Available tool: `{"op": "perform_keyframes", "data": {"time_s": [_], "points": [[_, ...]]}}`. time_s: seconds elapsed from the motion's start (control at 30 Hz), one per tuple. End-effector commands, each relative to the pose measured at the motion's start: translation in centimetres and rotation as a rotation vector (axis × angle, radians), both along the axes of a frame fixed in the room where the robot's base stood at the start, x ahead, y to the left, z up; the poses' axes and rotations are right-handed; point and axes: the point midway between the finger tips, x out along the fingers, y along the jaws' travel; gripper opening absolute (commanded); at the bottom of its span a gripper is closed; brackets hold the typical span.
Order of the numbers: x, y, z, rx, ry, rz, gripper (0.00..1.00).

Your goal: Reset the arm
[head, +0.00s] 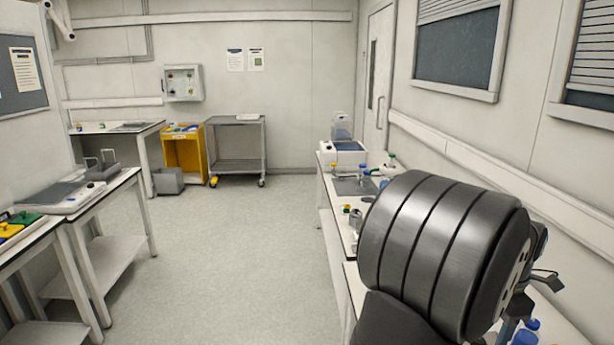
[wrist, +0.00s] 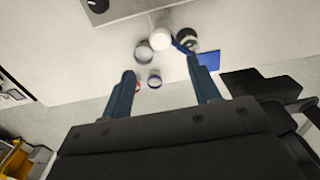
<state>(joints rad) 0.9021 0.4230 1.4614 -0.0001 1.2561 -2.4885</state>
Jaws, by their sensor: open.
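My gripper (wrist: 163,84) shows in the wrist view with its two blue fingers spread apart and nothing between them touching either one. Through and beyond the gap I see a white bench top (wrist: 110,45) with small items on it. In the head view my large dark arm link fills the lower right, and the gripper's fingertips cannot be made out clearly there.
A white bench (head: 335,215) with bottles and a white device (head: 343,152) runs along the right wall. Benches (head: 125,180) stand on the left. A yellow cart (head: 183,152) and a grey trolley (head: 236,165) stand at the back. The middle floor (head: 240,250) is clear.

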Motion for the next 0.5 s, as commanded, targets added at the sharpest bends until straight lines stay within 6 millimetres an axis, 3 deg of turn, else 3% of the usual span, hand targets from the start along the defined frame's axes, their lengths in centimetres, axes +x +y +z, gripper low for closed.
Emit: {"op": "perform_keyframes", "data": {"time_s": [0.37,0.4,0.5], "points": [[0.0,0.0,7.7,-0.003,-0.002,0.001,0.56],[0.0,0.1,6.1,0.005,0.004,0.0,0.56],[-0.1,0.1,4.0,0.004,0.003,0.0,0.56]]}}
